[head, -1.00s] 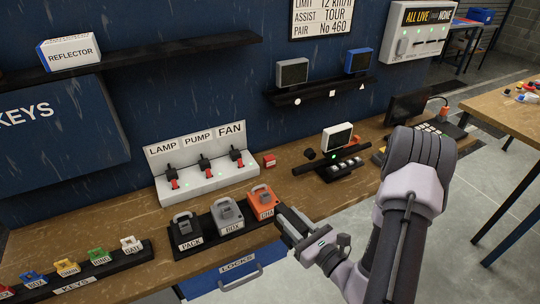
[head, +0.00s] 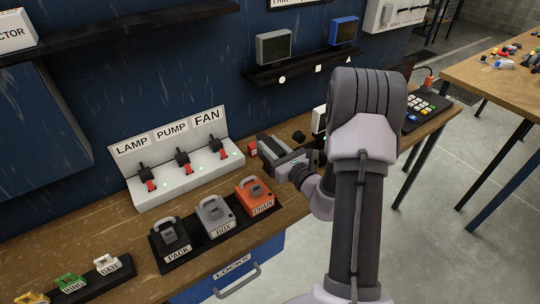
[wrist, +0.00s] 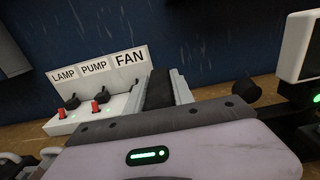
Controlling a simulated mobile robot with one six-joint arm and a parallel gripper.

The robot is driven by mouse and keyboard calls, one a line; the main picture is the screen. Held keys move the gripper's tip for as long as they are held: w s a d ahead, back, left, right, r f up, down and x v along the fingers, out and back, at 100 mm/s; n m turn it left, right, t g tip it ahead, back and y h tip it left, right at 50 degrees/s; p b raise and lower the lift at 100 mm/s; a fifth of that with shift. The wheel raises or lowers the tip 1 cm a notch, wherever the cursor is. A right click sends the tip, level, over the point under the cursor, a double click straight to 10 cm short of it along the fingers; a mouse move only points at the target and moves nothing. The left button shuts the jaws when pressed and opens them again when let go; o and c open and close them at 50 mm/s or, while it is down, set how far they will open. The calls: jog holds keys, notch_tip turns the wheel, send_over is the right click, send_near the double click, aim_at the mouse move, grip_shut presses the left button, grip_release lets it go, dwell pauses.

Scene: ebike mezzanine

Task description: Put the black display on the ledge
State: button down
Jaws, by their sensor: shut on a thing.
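My gripper (head: 268,149) is over the bench, in front of the wall and just right of the FAN switch. It is shut on a dark thing, which shows as a black slab (wrist: 160,89) between the fingers in the wrist view. It looks like the black display, though its face is hidden. The black ledge (head: 290,73) is on the blue wall, above and right of my gripper. A grey display (head: 273,47) stands over the ledge's circle mark, and a blue display (head: 344,31) stands near its triangle. The space above the square mark between them is bare.
A white display (head: 319,120) stands on the bench close right of my gripper, partly behind my arm. The switch panel (head: 180,165) is to the left. A tray with PACK, BOX and orange CHAIN locks (head: 255,196) is in front. A small red block (head: 252,149) is beside my gripper.

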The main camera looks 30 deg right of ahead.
jog(key=shift+w+f, duration=0.25)
jog(key=shift+w, duration=0.05)
jog(key=shift+f+b, duration=0.9)
jog(key=shift+f, duration=0.65)
jog(key=shift+f, duration=0.15)
jog(key=c, duration=1.1)
grip_release()
